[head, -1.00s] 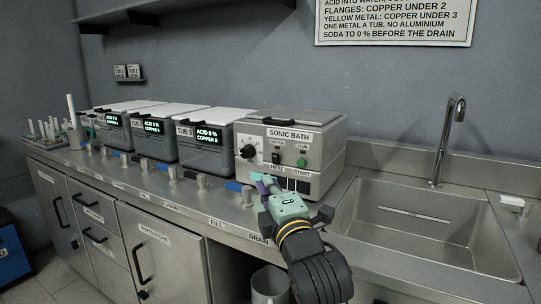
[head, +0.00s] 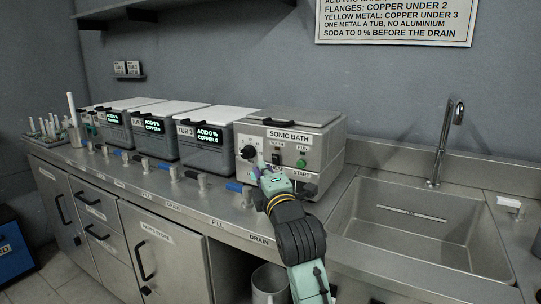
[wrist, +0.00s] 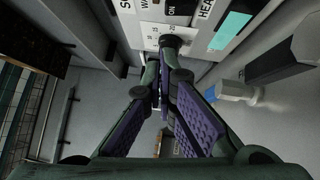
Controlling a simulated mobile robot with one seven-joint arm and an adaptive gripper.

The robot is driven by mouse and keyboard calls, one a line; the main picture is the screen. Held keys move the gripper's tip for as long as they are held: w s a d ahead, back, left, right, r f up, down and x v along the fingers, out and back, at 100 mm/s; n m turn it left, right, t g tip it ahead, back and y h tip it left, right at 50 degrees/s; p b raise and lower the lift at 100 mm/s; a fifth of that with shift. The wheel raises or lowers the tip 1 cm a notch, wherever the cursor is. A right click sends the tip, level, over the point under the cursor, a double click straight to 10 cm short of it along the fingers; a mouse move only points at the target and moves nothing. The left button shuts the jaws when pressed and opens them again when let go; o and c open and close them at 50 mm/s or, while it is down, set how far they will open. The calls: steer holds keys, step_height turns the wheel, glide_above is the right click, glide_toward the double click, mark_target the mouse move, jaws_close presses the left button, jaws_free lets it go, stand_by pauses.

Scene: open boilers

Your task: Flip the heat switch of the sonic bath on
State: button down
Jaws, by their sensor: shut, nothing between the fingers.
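The sonic bath (head: 318,155) is a grey metal box with a dark-handled lid, standing left of the sink. Its front has a black dial (head: 248,152), which also shows in the wrist view (wrist: 171,42). The small dark heat switch (head: 276,159) is right of the dial, just above my gripper; its label is mostly hidden in the head view. My gripper (head: 262,170) is shut and empty in front of the panel, just below the switch. Contact and switch position cannot be told.
A green start button (head: 301,163) is right of the switch. A teal display (wrist: 230,31) is on the panel. Lidded tubs (head: 203,140) stand to the left, with blue-handled valves (head: 234,186) along the counter front. The sink (head: 420,225) is to the right.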

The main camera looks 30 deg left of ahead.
mark_target(272, 158)
steer(key=shift+w+a+r+p, duration=0.15)
steer(key=shift+w+p, duration=0.1)
steer(key=shift+w, duration=0.55)
steer(key=shift+w+a+r+p, duration=0.1)
steer(key=shift+w+a+p, duration=0.1)
steer(key=shift+w, duration=0.65)
steer(key=shift+w+a+r+p, duration=0.15)
steer(key=shift+w+p, duration=0.1)
steer(key=shift+w, duration=0.55)
steer(key=shift+w+d+r+m+p, duration=0.1)
steer(key=shift+w+r+m+p, duration=0.3)
steer(key=shift+p, duration=0.5)
steer(key=shift+f+g+h, duration=0.15)
steer(key=shift+g+h, duration=0.15)
